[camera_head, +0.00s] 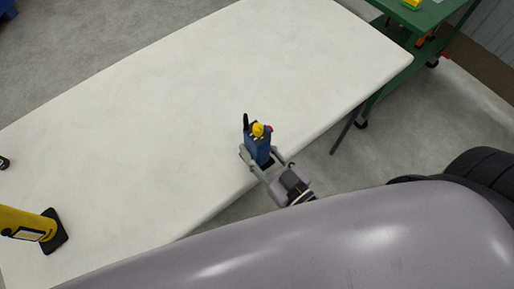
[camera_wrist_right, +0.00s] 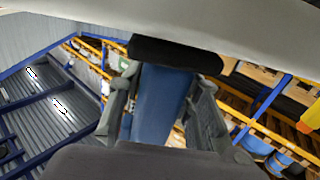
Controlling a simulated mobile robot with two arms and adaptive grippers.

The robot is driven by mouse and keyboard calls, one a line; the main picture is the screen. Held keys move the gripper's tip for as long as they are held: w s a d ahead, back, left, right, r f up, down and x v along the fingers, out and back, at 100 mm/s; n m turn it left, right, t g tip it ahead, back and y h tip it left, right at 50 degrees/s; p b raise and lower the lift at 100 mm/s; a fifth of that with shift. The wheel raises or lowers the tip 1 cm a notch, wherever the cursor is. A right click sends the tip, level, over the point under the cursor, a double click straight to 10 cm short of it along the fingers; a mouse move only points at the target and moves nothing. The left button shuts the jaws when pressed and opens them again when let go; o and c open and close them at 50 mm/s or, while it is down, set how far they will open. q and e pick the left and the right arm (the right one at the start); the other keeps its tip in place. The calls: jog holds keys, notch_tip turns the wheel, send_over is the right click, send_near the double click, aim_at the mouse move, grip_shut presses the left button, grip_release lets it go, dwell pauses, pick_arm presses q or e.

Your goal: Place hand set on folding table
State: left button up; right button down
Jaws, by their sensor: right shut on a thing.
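The hand set (camera_head: 257,149) is a blue upright body with a black antenna, a yellow part and a red part on top, and a dark base. My right gripper (camera_head: 262,160) is shut on it, one finger on each side, over the near edge of the white folding table (camera_head: 190,110). In the right wrist view the blue body (camera_wrist_right: 160,103) shows between the fingers, its wide black base close to a pale surface along the top. I cannot tell whether the base touches the table. My left gripper is not in view.
A yellow device (camera_head: 25,224) on a black base stands at the table's left end, with a small black object (camera_head: 4,162) at the left edge. A green cart (camera_head: 428,18) stands beyond the table's right corner. The table's middle is clear.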

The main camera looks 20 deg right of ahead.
jog(key=c, duration=1.2)
grip_release()
jog(key=shift+f, duration=0.15)
jog(key=shift+s+d, duration=0.1)
jog(key=shift+s, duration=0.1)
jog(key=v, duration=1.1)
jog(key=shift+s+d+r, duration=0.1)
jog(key=shift+s+r, duration=0.15)
jog(key=shift+s, duration=0.05)
